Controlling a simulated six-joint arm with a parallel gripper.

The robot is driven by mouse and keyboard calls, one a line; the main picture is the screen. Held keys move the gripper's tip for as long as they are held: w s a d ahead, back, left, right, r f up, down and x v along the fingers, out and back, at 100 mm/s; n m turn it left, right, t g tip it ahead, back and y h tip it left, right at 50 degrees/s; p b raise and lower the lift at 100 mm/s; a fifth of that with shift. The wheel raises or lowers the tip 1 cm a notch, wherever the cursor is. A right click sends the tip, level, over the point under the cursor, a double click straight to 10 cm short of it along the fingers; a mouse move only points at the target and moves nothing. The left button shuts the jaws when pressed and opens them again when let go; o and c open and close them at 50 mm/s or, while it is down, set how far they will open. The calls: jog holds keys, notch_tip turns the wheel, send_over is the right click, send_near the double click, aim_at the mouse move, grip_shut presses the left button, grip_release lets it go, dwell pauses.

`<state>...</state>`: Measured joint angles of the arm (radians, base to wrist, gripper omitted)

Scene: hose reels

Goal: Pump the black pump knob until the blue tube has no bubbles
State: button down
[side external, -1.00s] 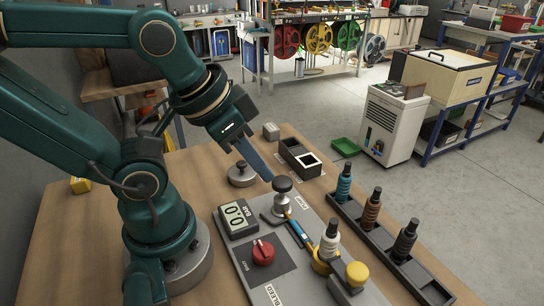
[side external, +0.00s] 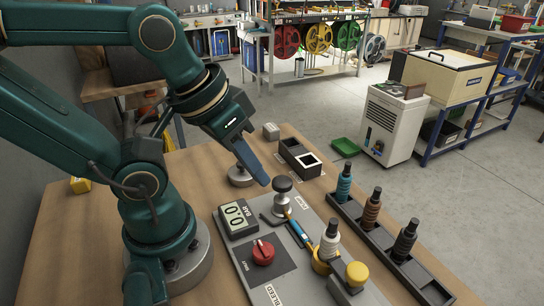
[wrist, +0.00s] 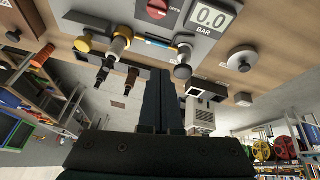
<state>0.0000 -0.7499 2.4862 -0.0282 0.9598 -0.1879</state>
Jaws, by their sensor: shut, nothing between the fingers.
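The black pump knob (side external: 282,184) sits on top of a silver pump post on the grey panel (side external: 262,285). The blue tube (side external: 298,230) runs from the pump base toward a yellow-collared fitting; it is too small to tell whether it holds bubbles. My gripper (side external: 264,182) is shut and empty, its fingertips just left of the knob and apart from it. In the wrist view the closed fingers (wrist: 160,78) point toward the panel, with the pump knob (wrist: 182,72) beside their tips. The blue tube also shows in the wrist view (wrist: 158,43).
A gauge (side external: 236,218) reads 0.0 bar, near a red valve knob (side external: 263,252). A black rack (side external: 400,262) holds teal, brown and black fittings on the right. A round weight with a small knob (side external: 240,180) stands behind my fingers. A black box (side external: 300,158) lies behind the pump.

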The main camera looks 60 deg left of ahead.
jog(key=n, duration=0.2)
notch_tip(320, 180, up, 4)
jog(key=n+g+h, duration=0.3)
jog(key=n+h, duration=0.6)
jog(key=n, duration=1.6)
send_over(277, 177)
jog(key=shift+f, duration=0.1)
jog(key=shift+f, duration=4.4)
jog(key=shift+f, duration=0.2)
